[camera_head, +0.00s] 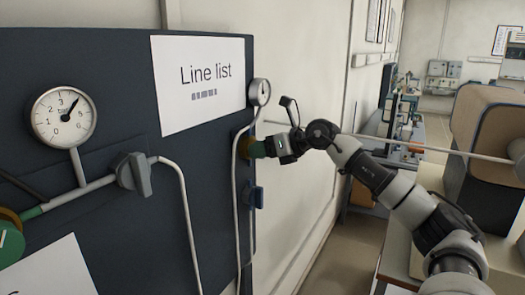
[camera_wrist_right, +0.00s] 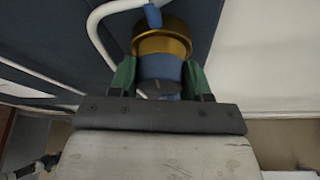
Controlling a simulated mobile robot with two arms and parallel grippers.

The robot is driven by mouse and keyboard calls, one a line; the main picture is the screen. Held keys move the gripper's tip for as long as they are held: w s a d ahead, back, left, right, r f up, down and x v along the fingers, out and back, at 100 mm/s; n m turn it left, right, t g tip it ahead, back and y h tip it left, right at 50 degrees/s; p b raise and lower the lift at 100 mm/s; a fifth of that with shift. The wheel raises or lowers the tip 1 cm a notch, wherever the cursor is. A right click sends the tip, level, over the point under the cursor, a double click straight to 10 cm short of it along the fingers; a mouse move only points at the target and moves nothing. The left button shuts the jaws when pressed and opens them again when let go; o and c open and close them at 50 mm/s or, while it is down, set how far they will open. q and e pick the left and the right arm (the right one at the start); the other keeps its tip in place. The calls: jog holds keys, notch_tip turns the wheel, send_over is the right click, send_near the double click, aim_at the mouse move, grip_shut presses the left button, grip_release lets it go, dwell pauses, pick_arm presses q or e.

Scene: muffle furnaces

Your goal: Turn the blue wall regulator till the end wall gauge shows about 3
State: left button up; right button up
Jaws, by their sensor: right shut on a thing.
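The blue wall regulator (camera_wrist_right: 160,70) shows in the right wrist view, with a brass collar (camera_wrist_right: 162,42) behind it. My right gripper (camera_wrist_right: 160,80) is shut on the regulator, one green finger on each side. In the head view my right gripper (camera_head: 258,149) reaches the right end of the dark panel and hides most of the regulator; brass (camera_head: 242,142) shows beside it. A small round gauge (camera_head: 260,92) is above the regulator at the panel's end; its needle points roughly up, but its numbers are too small to read. My left gripper is not in view.
A larger gauge (camera_head: 64,117) on the panel (camera_head: 110,90) has its needle pointing up and right. A grey valve handle (camera_head: 135,175), white pipes and a blue lever (camera_head: 256,195) below the regulator stand out from the panel. A brown box (camera_head: 490,125) stands at right.

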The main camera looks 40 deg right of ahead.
jog(key=o, duration=0.9)
jog(key=shift+o, duration=0.2)
jog(key=b+v, duration=1)
jog(key=v, duration=0.1)
jog(key=shift+w, duration=0.1)
